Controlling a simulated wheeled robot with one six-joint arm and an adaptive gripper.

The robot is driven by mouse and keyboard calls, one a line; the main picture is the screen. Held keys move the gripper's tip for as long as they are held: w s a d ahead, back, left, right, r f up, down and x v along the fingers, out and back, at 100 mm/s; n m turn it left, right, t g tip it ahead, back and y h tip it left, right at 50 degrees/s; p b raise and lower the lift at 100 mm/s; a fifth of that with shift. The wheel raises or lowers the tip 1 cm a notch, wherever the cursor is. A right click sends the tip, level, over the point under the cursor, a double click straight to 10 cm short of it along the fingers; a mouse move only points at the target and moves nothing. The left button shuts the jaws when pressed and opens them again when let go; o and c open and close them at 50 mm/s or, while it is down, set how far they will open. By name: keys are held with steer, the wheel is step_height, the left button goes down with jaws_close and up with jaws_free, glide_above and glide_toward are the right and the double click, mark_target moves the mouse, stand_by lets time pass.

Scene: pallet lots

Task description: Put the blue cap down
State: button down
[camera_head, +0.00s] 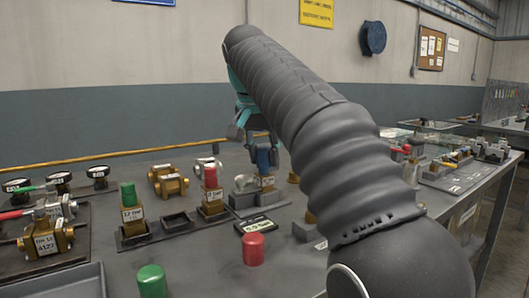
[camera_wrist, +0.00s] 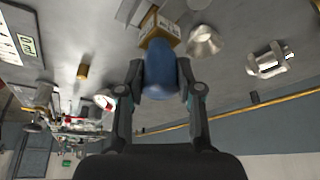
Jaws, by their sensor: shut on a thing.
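The blue cap (camera_wrist: 160,72) is held between the two fingers of my gripper (camera_wrist: 161,88). In the head view the blue cap (camera_head: 263,157) shows below my gripper (camera_head: 261,143), partly covered by the fingers and beside my arm. A brass block with a white label (camera_wrist: 160,27) lies just beyond the cap in the wrist view. The same brass block (camera_head: 266,182) sits under the cap in the head view, in a grey holder. I cannot tell whether the cap touches it.
A green cap (camera_head: 127,195) and a red cap (camera_head: 210,177) top labelled brass fittings on the bench. A loose red cap (camera_head: 254,249) and a green cap (camera_head: 152,281) stand in front. A display plate (camera_head: 258,225) lies near the holder. More brass valves stand left.

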steer(key=c, duration=0.8)
jaws_free()
steer(key=shift+o, duration=0.2)
steer(key=shift+r+p, duration=0.3)
steer(key=shift+r, duration=0.05)
steer(key=p+v, duration=0.2)
steer(key=v, duration=0.5)
steer(key=shift+r+p, duration=0.35)
